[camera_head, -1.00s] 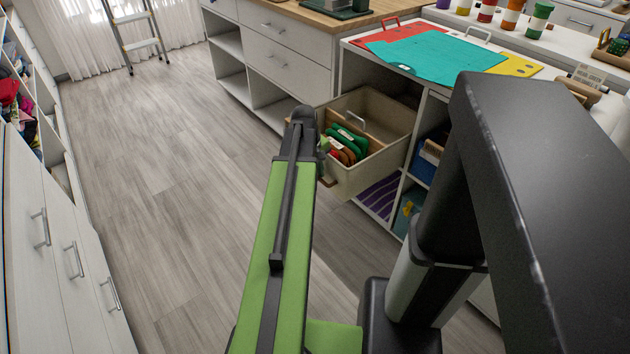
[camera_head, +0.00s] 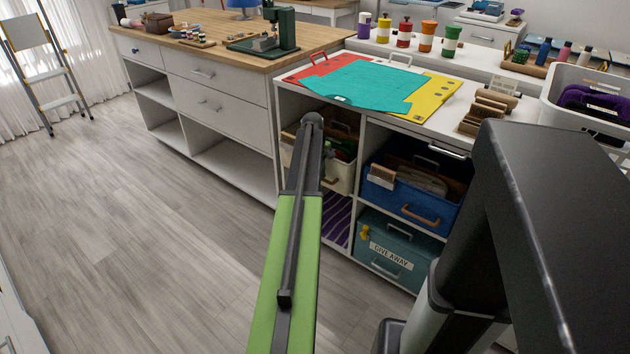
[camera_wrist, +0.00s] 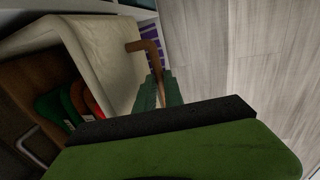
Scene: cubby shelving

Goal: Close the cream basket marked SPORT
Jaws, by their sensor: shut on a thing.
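The cream basket (camera_head: 343,178) is in the upper left cubby of the white shelf unit, partly hidden behind my arm. It also shows in the wrist view (camera_wrist: 108,48), close by, with its brown handle (camera_wrist: 149,47) on the front face. My gripper (camera_wrist: 160,92) is shut on that handle; in the head view my gripper (camera_head: 328,165) is at the basket's front, largely hidden by my arm. Green and red items (camera_wrist: 66,106) lie inside the basket. The front still seems to stand out slightly from the cubby. No SPORT marking is readable.
A blue basket (camera_head: 408,200) fills the cubby to the right, above a teal basket marked GIVE AWAY (camera_head: 395,245). Purple striped cloth (camera_head: 337,220) lies in the cubby below. Teal, red and yellow sheets cover the top (camera_head: 375,85). Open wooden floor (camera_head: 150,230) lies to the left.

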